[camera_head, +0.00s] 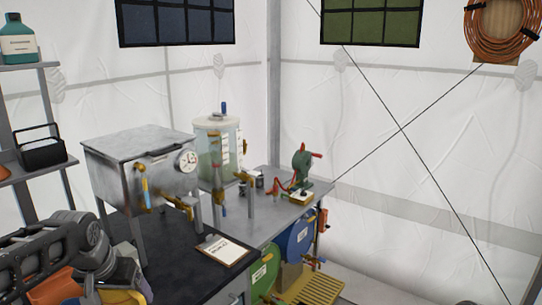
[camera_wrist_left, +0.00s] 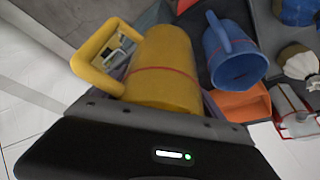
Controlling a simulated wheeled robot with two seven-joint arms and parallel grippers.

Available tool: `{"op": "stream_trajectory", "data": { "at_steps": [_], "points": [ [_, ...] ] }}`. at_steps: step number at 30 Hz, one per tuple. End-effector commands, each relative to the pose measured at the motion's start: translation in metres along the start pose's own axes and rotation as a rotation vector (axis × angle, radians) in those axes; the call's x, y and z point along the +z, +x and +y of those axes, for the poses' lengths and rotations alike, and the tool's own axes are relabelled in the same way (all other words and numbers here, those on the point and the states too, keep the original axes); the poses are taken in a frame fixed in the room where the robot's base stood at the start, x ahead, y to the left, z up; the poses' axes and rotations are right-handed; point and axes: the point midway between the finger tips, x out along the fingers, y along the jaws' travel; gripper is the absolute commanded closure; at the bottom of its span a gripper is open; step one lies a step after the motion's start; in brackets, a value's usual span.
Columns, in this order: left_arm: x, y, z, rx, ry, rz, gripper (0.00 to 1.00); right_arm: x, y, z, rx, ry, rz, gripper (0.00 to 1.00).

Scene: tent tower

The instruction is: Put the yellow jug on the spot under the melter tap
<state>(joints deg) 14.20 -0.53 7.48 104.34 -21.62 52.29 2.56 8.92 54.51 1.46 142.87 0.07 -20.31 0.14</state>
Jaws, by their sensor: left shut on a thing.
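The yellow jug (camera_wrist_left: 165,72) fills the middle of the left wrist view, its handle to the left and a thin red line around its body. My left gripper (camera_head: 117,280) is at the bottom left of the head view and is shut on the jug. In the head view, a yellow patch of the jug (camera_head: 124,297) shows at the bottom edge beside the gripper. The melter (camera_head: 140,165) is a grey metal box with a lid and a round gauge. Its brass tap (camera_head: 178,205) sticks out low on the front, above the dark bench top. The spot under the tap cannot be made out clearly.
A clipboard (camera_head: 222,251) lies on the dark bench right of the tap. A clear tank (camera_head: 220,150) with brass fittings stands behind it. In the wrist view, a blue jug (camera_wrist_left: 232,55) and an orange bin (camera_wrist_left: 243,106) are close to the yellow jug. A shelf stands at left.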

Motion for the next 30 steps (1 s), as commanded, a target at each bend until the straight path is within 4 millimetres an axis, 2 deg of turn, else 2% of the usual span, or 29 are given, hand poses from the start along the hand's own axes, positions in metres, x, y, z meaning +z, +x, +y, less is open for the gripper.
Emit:
{"op": "stream_trajectory", "data": {
  "at_steps": [9, 12, 18, 24, 30],
  "points": [
    [0.019, 0.073, 0.069, 0.007, 0.017, -0.005, 0.64, 0.0, 0.0, 0.0, 0.0, 0.0, -0.001, 0.64],
    [0.029, 0.094, 0.095, 0.013, 0.031, -0.004, 0.64, 0.0, 0.0, 0.0, 0.0, 0.0, -0.001, 0.64],
    [0.05, 0.121, 0.138, 0.027, 0.064, -0.002, 0.64, 0.0, 0.0, 0.0, 0.0, 0.0, -0.001, 0.64],
    [0.06, 0.148, 0.137, 0.025, 0.058, 0.002, 0.64, -0.001, 0.026, 0.009, -0.002, -0.001, 0.002, 0.64],
    [0.064, 0.158, 0.137, 0.025, 0.058, 0.002, 0.64, -0.001, 0.035, 0.013, -0.004, -0.003, 0.004, 0.64]
  ]
}}
